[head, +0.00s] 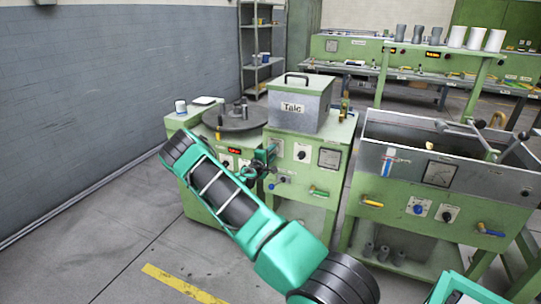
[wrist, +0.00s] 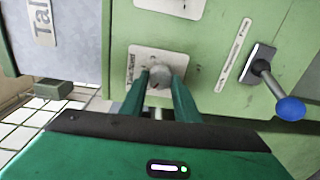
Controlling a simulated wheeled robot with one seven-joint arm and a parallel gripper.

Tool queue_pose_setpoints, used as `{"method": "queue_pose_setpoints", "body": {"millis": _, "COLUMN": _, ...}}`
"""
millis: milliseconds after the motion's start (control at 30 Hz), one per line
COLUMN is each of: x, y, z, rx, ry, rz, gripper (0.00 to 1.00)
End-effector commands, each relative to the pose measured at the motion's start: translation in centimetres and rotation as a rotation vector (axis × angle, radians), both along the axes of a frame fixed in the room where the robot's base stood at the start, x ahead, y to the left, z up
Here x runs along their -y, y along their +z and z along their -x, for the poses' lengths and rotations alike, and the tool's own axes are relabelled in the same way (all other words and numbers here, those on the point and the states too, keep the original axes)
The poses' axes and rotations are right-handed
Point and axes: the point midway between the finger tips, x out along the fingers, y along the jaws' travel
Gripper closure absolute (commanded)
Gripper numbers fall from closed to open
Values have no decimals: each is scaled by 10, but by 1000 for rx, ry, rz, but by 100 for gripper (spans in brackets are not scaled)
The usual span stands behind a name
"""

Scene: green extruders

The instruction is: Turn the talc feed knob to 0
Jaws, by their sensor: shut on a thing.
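The talc feed knob (wrist: 160,76) is a small, round, light grey knob on a white plate (wrist: 138,62) on the green machine front. In the wrist view the plate's lettering runs sideways and is too small to read fully. My gripper (wrist: 161,84) has one green finger on each side of the knob and is shut on it. A small reddish mark shows at the knob's lower edge in the wrist view; the scale is mostly hidden. In the head view my gripper (head: 268,158) is at the panel below the grey Talc box (head: 299,102) and hides the knob.
A blue-tipped lever (wrist: 290,107) sticks out just below the knob; it shows right of it in the wrist view. A black knob (head: 302,155) and a square gauge (head: 329,157) are to the right. A green trough machine (head: 439,173) stands further right. Floor at left is clear.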

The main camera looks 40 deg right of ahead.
Motion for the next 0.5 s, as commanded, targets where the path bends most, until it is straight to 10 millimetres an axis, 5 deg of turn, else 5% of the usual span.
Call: {"method": "queue_pose_setpoints", "body": {"millis": 500, "x": -6, "y": -4, "z": -7, "rx": -30, "ry": 15, "rz": 4, "gripper": 94}}
